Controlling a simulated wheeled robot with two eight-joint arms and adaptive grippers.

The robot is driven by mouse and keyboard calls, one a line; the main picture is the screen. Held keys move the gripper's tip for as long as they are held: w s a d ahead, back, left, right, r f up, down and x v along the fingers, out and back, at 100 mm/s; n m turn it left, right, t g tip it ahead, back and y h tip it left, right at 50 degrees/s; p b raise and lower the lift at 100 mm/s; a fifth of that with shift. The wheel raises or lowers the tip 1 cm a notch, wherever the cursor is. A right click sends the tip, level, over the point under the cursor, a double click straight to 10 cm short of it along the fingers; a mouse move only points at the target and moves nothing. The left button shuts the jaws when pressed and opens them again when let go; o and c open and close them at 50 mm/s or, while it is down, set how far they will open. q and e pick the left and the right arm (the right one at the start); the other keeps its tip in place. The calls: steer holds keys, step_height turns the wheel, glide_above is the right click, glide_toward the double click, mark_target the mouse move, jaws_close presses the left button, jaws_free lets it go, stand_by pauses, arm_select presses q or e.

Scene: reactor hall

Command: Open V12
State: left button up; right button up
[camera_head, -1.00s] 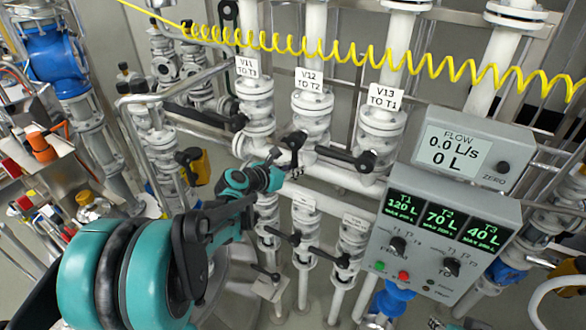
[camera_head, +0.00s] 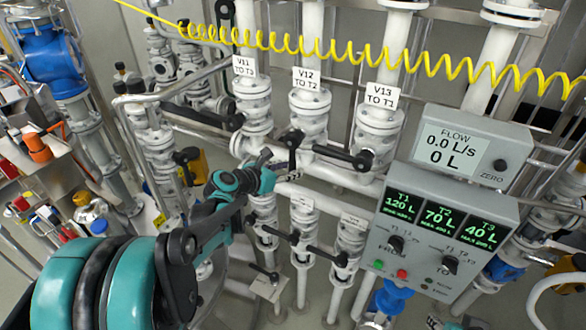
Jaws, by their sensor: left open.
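The valve labelled V12 TO T2 (camera_head: 309,108) is the middle one of the upper row, between V11 (camera_head: 256,97) and V13 (camera_head: 381,120). Its black handle (camera_head: 292,142) sits at the lower left of the valve body and points down towards me. My left gripper (camera_head: 284,174), teal with dark fingers, is open at the lower end of this handle. I cannot tell whether the fingers are around the handle or only beside it, or whether they touch it. My right gripper is not in view.
A yellow coiled hose (camera_head: 350,52) hangs across the top. The flow meter (camera_head: 462,148) and the tank panel (camera_head: 440,232) stand at the right. Black handles of V11 (camera_head: 205,115) and V13 (camera_head: 340,156) flank V12. A lower row of valves (camera_head: 300,225) is below.

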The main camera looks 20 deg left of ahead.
arm_select(q)
steer(key=v, duration=0.9)
steer(key=shift+s, duration=0.35)
steer(key=shift+r, duration=0.1)
steer(key=s+d+f+m+g+b, duration=0.4)
steer(key=s+d+f+m+b, duration=0.3)
steer(key=d+f+m, duration=0.7)
steer(key=s+f+m+g+y+b, duration=0.1)
steer(key=s+f+m+y, duration=0.1)
steer(key=m, duration=0.7)
steer(key=s+f+m+y+b, duration=0.1)
steer(key=s+f+m+b, duration=0.1)
steer(key=s+f+m, duration=0.2)
steer(key=s+m, duration=0.3)
steer(key=m, duration=0.3)
steer(key=shift+s+f+g+y, duration=0.15)
steer(key=shift+g+y, duration=0.25)
